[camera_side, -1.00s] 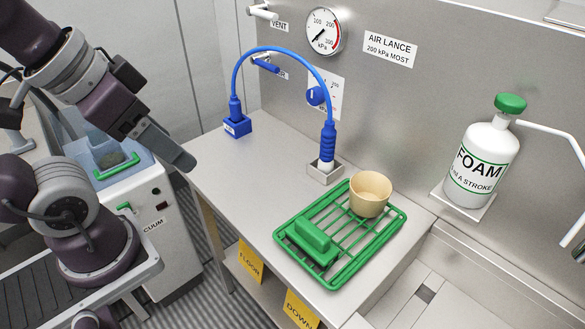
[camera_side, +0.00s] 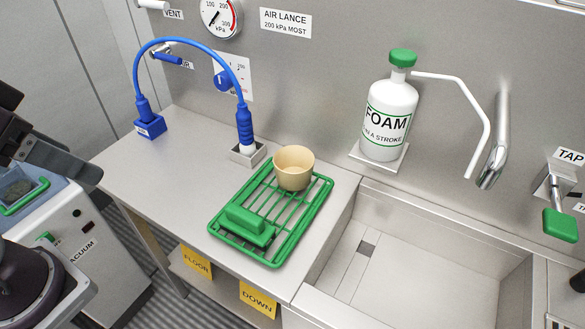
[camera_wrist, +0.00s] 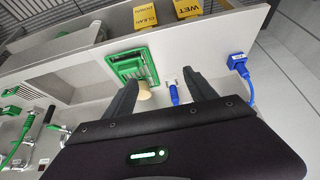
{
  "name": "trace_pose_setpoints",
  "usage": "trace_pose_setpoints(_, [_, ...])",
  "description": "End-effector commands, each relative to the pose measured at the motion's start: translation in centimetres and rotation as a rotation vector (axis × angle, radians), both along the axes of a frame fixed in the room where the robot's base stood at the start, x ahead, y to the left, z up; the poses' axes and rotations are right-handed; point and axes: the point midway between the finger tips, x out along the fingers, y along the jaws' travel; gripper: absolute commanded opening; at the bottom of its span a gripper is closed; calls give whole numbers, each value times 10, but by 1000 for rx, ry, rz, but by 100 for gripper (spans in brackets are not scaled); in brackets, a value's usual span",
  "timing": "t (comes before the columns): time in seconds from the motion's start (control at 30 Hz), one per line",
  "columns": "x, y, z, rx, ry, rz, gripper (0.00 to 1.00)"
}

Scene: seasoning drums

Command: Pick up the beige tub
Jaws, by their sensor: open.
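The beige tub (camera_side: 293,168) is a small, round, open-topped cup. It stands upright on the far right part of a green rack (camera_side: 246,262) on the steel bench. In the wrist view the tub (camera_wrist: 145,93) shows just right of the left finger, which seems to hide part of it. My gripper (camera_wrist: 162,78) is open, with nothing between its fingers. In the side view only part of my gripper (camera_side: 62,160) shows at the left edge, well away from the tub.
A green block (camera_side: 247,226) lies on the rack in front of the tub. The blue-hosed air lance (camera_side: 244,128) stands in a holder behind the rack. A foam bottle (camera_side: 388,120) and a sink (camera_side: 440,245) are to the right.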

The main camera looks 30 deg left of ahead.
Motion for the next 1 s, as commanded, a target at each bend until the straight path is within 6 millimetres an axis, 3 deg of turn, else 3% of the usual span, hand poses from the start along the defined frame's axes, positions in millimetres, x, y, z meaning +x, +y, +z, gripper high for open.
trace_pose_setpoints(0.43, [0,0,0,0,0,0,65])
trace_pose_setpoints(0.6, [0,0,0,0,0,0,96])
trace_pose_setpoints(0.9, [1,-1,0,-6,5,3,98])
trace_pose_setpoints(1.0, [10,-18,-1,-100,80,38,98])
